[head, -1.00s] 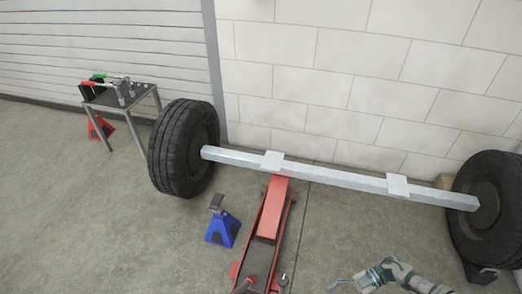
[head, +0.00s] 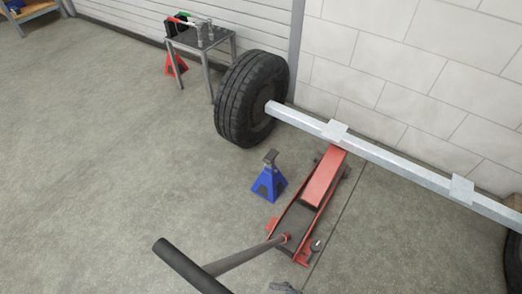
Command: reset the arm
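A small grey piece at the bottom edge of the head view appears to be the tip of my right gripper (head: 285,288). Most of it is cut off by the frame, so I cannot tell whether it is open or shut. It lies below the rear end of the red floor jack (head: 322,178) in the picture. My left gripper and arm are not in view.
The jack's handle (head: 190,268) sticks out toward me at the bottom. The jack's front is under a metal axle beam (head: 400,165) with a tire (head: 250,98). A blue jack stand (head: 269,182) stands beside it. A small table (head: 202,38) is behind. Left floor is clear.

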